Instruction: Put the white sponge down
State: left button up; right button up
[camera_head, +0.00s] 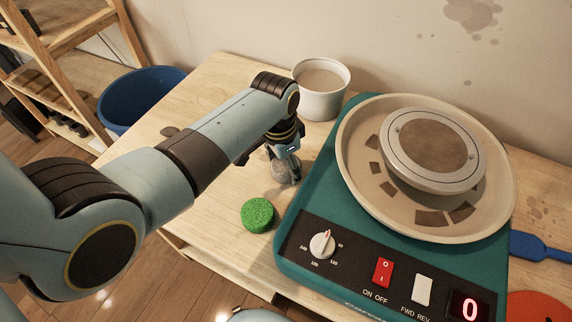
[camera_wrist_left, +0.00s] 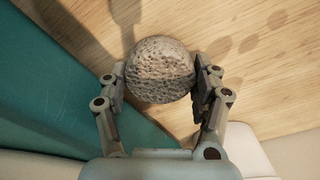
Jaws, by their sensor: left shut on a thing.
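The white sponge (camera_wrist_left: 160,69) is round and pitted and looks greyish. My left gripper (camera_wrist_left: 161,88) is shut on it, with one finger on each side, in the left wrist view. In the head view the sponge (camera_head: 284,172) shows partly below my left gripper (camera_head: 283,158), over the wooden table between the white bucket and the green sponge. I cannot tell whether it touches the table top. My right gripper is not in view.
A green round sponge (camera_head: 257,214) lies on the table (camera_head: 222,240) near its front edge. A teal pottery wheel (camera_head: 300,262) stands close on the right. A white bucket (camera_head: 322,98) stands behind. Bare wood lies left of the gripper.

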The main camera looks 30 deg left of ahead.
aim_at(281, 167)
pick_arm(q)
jog(key=shift+f, duration=0.2)
jog(key=o, duration=0.8)
jog(key=r, duration=0.4)
jog(key=r+p, duration=0.1)
jog(key=r, duration=0.3)
jog(key=s+r+p, duration=0.1)
jog(key=r, duration=0.3)
jog(key=shift+s+a+r, duration=0.1)
jog(key=shift+a, duration=0.15)
